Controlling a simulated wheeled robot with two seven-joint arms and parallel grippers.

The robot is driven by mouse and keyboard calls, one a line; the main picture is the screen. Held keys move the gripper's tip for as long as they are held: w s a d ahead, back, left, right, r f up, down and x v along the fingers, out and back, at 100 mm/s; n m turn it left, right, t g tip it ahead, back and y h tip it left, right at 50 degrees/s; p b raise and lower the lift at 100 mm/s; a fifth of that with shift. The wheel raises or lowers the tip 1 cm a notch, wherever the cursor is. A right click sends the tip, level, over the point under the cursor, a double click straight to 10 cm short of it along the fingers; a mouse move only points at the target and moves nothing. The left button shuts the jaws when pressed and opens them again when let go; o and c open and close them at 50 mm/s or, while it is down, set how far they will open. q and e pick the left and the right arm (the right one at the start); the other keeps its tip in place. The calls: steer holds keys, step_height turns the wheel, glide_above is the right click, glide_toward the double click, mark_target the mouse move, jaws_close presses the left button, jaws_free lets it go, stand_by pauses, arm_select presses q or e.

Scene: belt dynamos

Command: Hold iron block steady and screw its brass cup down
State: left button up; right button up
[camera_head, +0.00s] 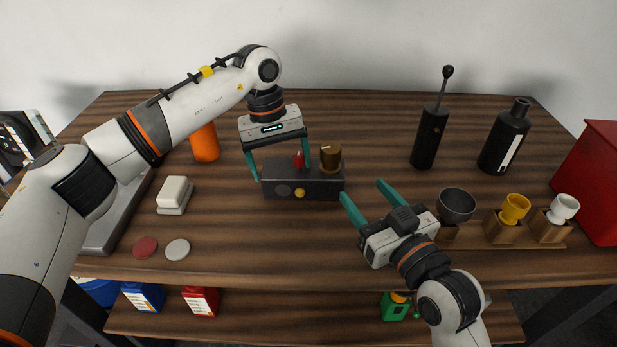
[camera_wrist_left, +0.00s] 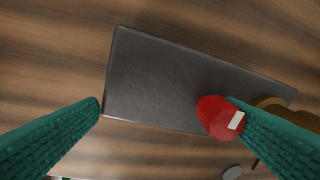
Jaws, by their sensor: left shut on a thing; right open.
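The dark iron block (camera_head: 325,185) lies on the wooden table, with a grey disc and yellow knob on its front. The brass cup (camera_head: 331,156) sits on its top right; in the left wrist view, the brass part (camera_wrist_left: 268,102) is mostly hidden by a finger. A red knob (camera_head: 298,160) stands on the block's top. My left gripper (camera_head: 280,165) comes from above, one finger at the block's left end, the other beside the red knob; it is shut on the block, though contact is partly hidden. My right gripper (camera_head: 364,192) is open and empty, front right of the block.
A wooden rack (camera_head: 502,232) with grey, yellow and white cups stands right of my right gripper. A black lever tool (camera_head: 430,137) and black bottle (camera_head: 505,138) stand behind. A red box (camera_head: 592,185) is far right. An orange cylinder (camera_head: 204,143) and white block (camera_head: 175,193) are left.

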arm_select(q)
steer(key=shift+f, duration=0.2)
steer(key=o, duration=1.8)
steer(key=shift+w, duration=0.1)
steer(key=shift+r, duration=0.1)
